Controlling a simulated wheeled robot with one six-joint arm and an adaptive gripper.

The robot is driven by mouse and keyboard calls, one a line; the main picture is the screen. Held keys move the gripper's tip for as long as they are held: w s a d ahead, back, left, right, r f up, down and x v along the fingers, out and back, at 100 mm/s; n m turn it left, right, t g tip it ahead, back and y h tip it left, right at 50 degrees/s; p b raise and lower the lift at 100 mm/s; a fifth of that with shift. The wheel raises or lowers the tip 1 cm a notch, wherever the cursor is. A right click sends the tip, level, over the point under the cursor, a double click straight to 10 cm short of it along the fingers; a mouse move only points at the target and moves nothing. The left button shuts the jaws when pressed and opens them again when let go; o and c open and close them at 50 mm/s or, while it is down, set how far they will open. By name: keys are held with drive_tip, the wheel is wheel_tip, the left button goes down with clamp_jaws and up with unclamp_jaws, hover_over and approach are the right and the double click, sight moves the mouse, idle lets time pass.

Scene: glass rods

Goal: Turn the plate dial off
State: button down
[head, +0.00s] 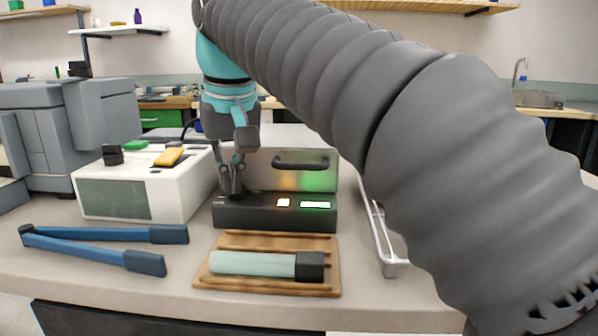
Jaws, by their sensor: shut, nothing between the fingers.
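I cannot tell whether the fingers touch anything there.
A metal box with a dark handle (301,160) stands behind the panel. A white box (150,190) is at left, and blue long-handled tongs (95,245) lie before it. A wooden tray (265,287) with a pale green cylinder (250,263) lies in front. A metal rack (384,240) stands at right.

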drive_tip(key=shift+w+d+p, duration=0.2)
drive_tip(key=shift+d+p, duration=0.4)
drive_tip(key=shift+p, duration=0.2)
drive_tip(key=shift+w+d+p, duration=0.4)
drive_tip(key=shift+d+p, duration=0.1)
drive_tip(key=shift+p, duration=0.35)
drive_tip(key=shift+s+d, duration=0.1)
idle(0.5)
drive_tip(key=shift+s+d, duration=0.2)
drive_tip(key=shift+r, duration=3)
